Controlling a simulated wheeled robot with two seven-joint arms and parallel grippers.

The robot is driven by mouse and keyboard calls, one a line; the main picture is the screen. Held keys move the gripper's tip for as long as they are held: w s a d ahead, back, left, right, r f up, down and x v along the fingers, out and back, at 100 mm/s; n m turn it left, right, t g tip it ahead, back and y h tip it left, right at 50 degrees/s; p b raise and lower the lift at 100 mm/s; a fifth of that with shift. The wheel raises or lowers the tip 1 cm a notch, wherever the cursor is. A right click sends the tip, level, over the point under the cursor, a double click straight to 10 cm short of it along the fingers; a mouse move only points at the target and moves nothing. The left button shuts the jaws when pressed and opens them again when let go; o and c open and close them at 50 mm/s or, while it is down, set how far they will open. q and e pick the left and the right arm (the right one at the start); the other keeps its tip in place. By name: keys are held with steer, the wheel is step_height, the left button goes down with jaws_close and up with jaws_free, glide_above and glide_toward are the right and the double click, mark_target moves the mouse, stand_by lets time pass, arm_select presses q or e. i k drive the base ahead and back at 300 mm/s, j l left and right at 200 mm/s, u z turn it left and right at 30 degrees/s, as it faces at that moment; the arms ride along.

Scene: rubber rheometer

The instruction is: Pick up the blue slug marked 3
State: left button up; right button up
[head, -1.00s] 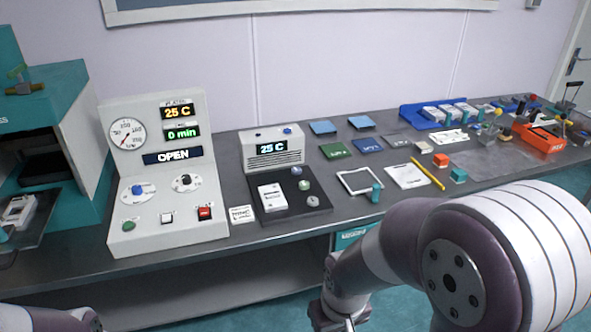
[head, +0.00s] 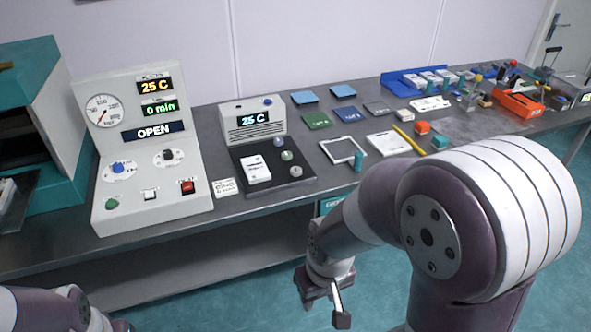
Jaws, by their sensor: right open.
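The far slug (head: 278,141) looks bluish grey, the middle slug (head: 287,155) greenish and the near slug (head: 295,171) pale grey. Their marks are too small to read, so I cannot tell which is marked 3. My right gripper (head: 322,306) hangs low in front of the bench edge, open and empty, well apart from the slugs. Part of my left arm shows at the bottom left; its gripper is out of the picture.
A white card (head: 256,169) lies on the black plate beside the slugs. A teal cylinder (head: 358,162) and white frame (head: 343,150) are right of the plate.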

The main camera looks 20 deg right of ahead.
mark_target(278, 142)
steer(key=i+l+z, duration=0.15)
steer(key=i+l, duration=0.35)
steer(key=i+l+z, duration=0.1)
steer(key=i+l, duration=0.3)
steer(key=i, duration=0.2)
steer(key=i+l+z, duration=0.15)
steer(key=i+l, duration=0.2)
steer(key=i, duration=0.25)
